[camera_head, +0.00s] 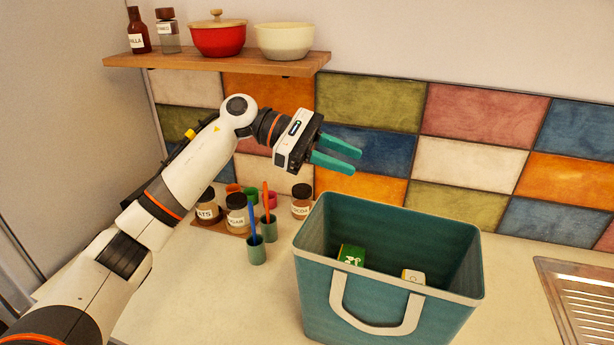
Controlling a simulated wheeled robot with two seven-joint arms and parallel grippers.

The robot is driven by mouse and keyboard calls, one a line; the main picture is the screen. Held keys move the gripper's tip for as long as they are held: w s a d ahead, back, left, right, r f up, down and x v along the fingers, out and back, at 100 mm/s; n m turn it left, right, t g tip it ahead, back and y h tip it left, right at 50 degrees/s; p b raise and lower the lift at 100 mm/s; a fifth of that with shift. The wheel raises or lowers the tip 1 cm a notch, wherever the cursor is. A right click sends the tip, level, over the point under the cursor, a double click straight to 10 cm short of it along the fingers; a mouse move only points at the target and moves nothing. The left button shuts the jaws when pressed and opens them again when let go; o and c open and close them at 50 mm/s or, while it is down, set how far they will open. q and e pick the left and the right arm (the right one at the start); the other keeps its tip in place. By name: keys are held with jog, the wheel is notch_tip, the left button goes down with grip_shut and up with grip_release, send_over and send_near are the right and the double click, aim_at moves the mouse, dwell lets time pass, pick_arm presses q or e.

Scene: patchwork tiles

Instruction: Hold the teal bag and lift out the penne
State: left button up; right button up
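The teal bag (315,290) stands upright and open on the counter, with a pale rim and a pale handle (375,322) on its front. Inside it a green box (351,255) and a white-and-yellow item (413,276) show at the top; I cannot tell which is the penne. My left gripper (350,157) has teal fingers, spread apart with nothing between them. It is above and behind the bag's left part, touching nothing. My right gripper is not in view.
Jars (237,213) and cups with utensils (256,250) stand left of the bag. A wooden shelf (220,62) with bottles, a red pot and a bowl hangs above. A metal drainer (580,300) lies at right. The counter's front left is clear.

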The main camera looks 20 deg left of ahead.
pick_arm(q)
notch_tip(320, 180, down, 2)
jog(key=s+d+m+g+y, duration=0.1)
jog(key=s+d+m+y, duration=0.15)
jog(key=m+y, duration=0.45)
jog(key=m+t+y, duration=0.1)
jog(key=m+y, duration=0.6)
send_over(309, 240)
jog(key=w, duration=0.1)
jog(key=shift+a+f+m, duration=0.25)
jog(key=shift+f+m, duration=0.15)
jog(key=shift+m, duration=0.1)
notch_tip(309, 240, down, 12)
jog(key=shift+d, duration=0.1)
grip_shut()
